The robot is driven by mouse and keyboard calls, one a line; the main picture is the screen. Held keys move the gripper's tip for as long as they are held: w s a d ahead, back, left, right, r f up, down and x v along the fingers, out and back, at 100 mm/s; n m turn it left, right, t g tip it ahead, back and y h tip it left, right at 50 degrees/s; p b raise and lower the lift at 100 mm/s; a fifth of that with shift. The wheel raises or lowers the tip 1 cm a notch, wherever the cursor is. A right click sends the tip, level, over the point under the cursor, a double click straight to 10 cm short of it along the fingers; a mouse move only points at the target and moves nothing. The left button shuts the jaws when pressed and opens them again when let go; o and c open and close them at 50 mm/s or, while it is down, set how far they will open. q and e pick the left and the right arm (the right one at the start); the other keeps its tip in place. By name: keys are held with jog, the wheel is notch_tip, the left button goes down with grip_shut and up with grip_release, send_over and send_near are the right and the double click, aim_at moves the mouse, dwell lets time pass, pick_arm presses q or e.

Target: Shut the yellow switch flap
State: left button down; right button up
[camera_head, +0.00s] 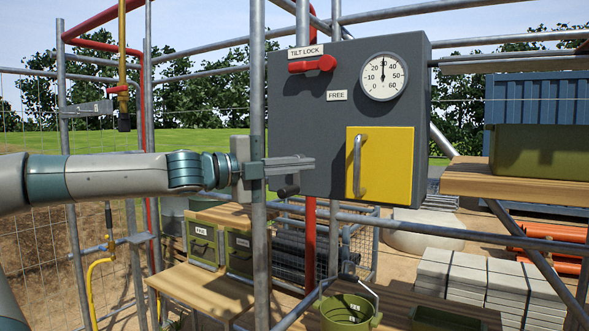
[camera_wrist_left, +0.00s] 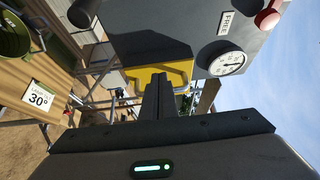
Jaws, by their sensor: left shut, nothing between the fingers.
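The yellow switch flap (camera_head: 392,165) is on the front of a dark grey box (camera_head: 310,115), at its lower right. It has a grey upright bar handle (camera_head: 358,165) along its left side. I cannot tell whether it lies fully flush. In the left wrist view the yellow flap (camera_wrist_left: 148,76) shows beyond the fingertips, partly hidden by them. My left gripper (camera_head: 312,164) is shut and empty. It is in front of the box's lower left, left of the handle and apart from it in the picture. Its fingers (camera_wrist_left: 158,85) also show in the wrist view. My right gripper is not in view.
A red tilt lock lever (camera_head: 313,64) and a round dial (camera_head: 383,76) are higher on the box. A dark cylindrical knob (camera_head: 288,187) is just below my gripper. A scaffold pole (camera_head: 258,90) stands by my wrist. A green bucket (camera_head: 347,314) is below.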

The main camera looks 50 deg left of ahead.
pick_arm(q)
jog(key=shift+s+a, duration=0.25)
jog(key=shift+a, duration=0.45)
jog(key=shift+w, duration=0.1)
